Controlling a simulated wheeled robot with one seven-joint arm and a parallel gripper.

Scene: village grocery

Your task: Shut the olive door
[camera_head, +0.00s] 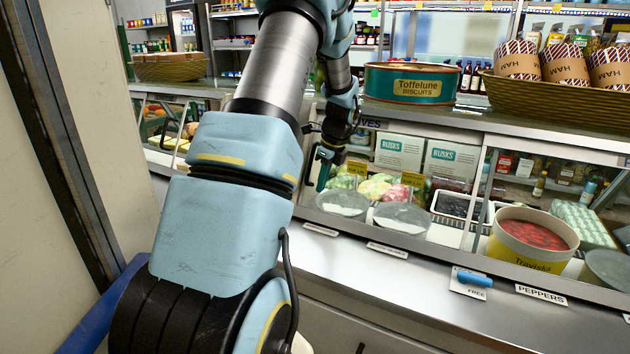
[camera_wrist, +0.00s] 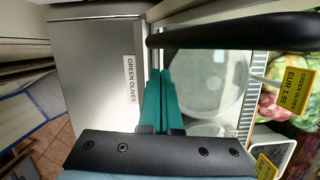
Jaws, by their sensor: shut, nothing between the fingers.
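The "GREEN OLIVES" label (camera_wrist: 131,80) sits on the metal ledge of the display case in the wrist view. A black bar (camera_wrist: 240,31), which looks like a door handle, crosses just beyond my fingertips. My gripper (camera_wrist: 163,74) has its teal fingers together and empty, pointing at the case edge beside the label. Whether they touch the bar is not clear. A pale round bowl (camera_wrist: 205,85) lies to their right. In the head view my gripper (camera_head: 322,170) is at the case front, left of the rusks boxes. The olive door's outline and opening are hard to make out.
The case holds rusks boxes (camera_head: 398,152), glass bowls (camera_head: 402,217) and a red pepper tub (camera_head: 533,240). A biscuit tin (camera_head: 408,83) and a ham basket (camera_head: 565,94) stand on top. A blue object (camera_head: 474,279) lies on the front ledge. A wall edge is close at left.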

